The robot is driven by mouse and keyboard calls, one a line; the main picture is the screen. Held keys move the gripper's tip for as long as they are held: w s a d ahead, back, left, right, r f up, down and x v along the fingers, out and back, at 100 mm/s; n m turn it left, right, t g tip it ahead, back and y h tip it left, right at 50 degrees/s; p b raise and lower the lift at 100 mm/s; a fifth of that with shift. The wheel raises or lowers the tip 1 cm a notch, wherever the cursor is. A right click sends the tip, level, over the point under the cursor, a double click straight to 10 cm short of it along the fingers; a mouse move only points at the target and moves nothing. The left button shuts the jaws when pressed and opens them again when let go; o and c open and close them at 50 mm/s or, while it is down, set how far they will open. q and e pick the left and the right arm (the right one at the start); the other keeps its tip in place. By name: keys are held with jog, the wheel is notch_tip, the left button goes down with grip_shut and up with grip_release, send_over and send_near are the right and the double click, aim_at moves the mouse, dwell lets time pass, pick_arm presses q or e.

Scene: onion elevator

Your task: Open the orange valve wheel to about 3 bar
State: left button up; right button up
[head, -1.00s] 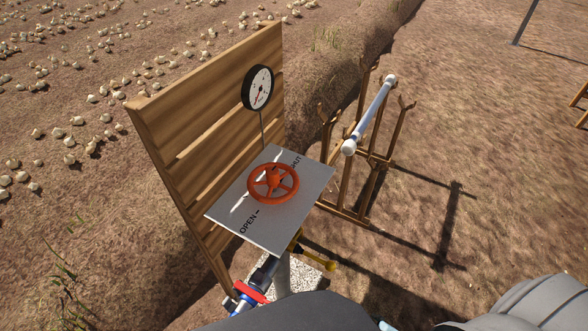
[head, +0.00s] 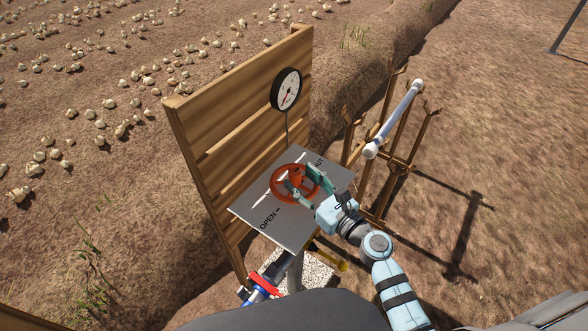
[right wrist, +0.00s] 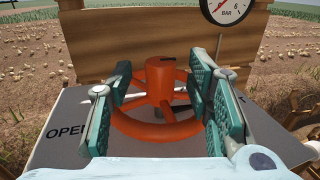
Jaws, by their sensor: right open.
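The orange valve wheel (head: 275,181) lies on a tilted grey plate (head: 262,214) marked OPEN at its lower left and SHUT at its upper right. My right gripper (head: 305,183) is open at the wheel, with one finger on either side of the hub. The right wrist view shows the open fingers (right wrist: 160,85) flanking the wheel's hub (right wrist: 161,78); I cannot tell whether they touch it. The pressure gauge (head: 286,89) stands above the plate, and its red needle points to the lower left, near the low end. My left gripper is not in view.
A wooden board (head: 235,110) stands behind the plate. A wooden rack (head: 391,155) holding a white and blue pole (head: 395,118) stands to the right. Pipes with a red fitting (head: 262,285) and a yellow handle (head: 333,261) are below the plate.

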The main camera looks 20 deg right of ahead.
aim_at(295, 172)
jog(key=shift+x, duration=1.7)
grip_shut()
jog(key=shift+f+n+g+y+b, duration=0.2)
jog(key=shift+n+g+y+b, duration=0.5)
jog(key=shift+n+y+b, duration=0.4)
jog(key=n+g+y+b, duration=0.6)
jog(key=g+b, duration=0.1)
jog(key=b, duration=0.5)
jog(key=shift+f+g+y+b, duration=0.1)
jog(key=shift+g+y+b, duration=0.2)
jog(key=shift+n+g+y+b, duration=0.3)
jog(key=shift+n+g+b, duration=0.1)
jog(key=shift+g+b, duration=0.25)
jog(key=shift+r, duration=0.25)
